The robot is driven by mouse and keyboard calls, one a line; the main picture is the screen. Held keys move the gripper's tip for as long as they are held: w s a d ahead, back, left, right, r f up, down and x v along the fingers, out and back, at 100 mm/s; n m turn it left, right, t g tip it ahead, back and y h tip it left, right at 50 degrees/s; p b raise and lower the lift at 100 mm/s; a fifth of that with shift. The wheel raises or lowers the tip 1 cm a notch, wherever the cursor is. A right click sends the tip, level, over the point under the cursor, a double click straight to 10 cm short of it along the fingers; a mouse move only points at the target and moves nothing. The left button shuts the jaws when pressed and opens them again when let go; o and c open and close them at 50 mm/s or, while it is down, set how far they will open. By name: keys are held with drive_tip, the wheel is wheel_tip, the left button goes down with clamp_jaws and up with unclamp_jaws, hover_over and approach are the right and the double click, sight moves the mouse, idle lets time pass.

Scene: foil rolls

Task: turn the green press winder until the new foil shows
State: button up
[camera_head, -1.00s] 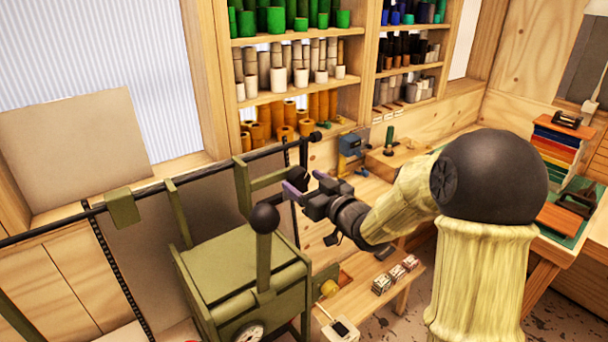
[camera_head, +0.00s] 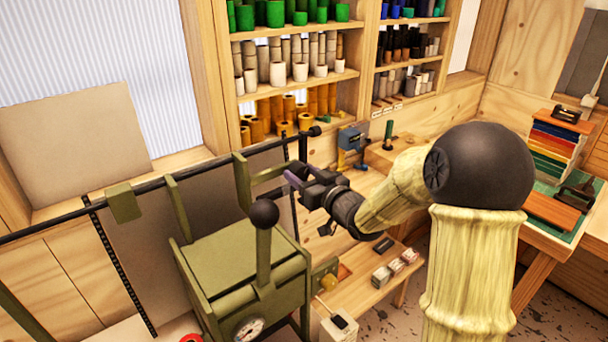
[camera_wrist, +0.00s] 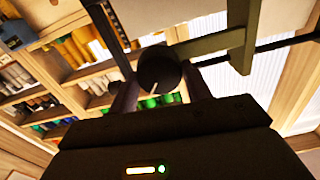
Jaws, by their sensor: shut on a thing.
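The green press (camera_head: 240,265) stands at lower middle in the head view, with an upright lever ending in a black ball (camera_head: 264,214). Green arms and a long dark bar rise behind it. My gripper (camera_head: 294,177) is at the right of these arms. In the wrist view a dark round knob (camera_wrist: 160,68) sits between my fingers, next to a green bar (camera_wrist: 212,43); my gripper is shut on this winder knob. In the head view my fingers hide the knob. A dull grey sheet (camera_head: 150,245) hangs behind the press; I cannot tell whether it is new foil.
Shelves of green, white and orange rolls (camera_head: 290,105) stand at the back. A low wooden bench (camera_head: 350,290) with small blocks lies right of the press. A table with a coloured stack (camera_head: 560,140) is at far right. A dial (camera_head: 249,328) is on the press front.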

drive_tip(key=m+p, duration=0.1)
drive_tip(key=m, duration=0.4)
drive_tip(key=shift+w+d, duration=0.1)
drive_tip(key=shift+d, duration=0.05)
drive_tip(key=o, duration=1)
drive_tip(key=shift+c, duration=0.2)
drive_tip(key=b+v, duration=0.4)
drive_tip(key=v, duration=1.3)
drive_tip(key=shift+d, duration=0.2)
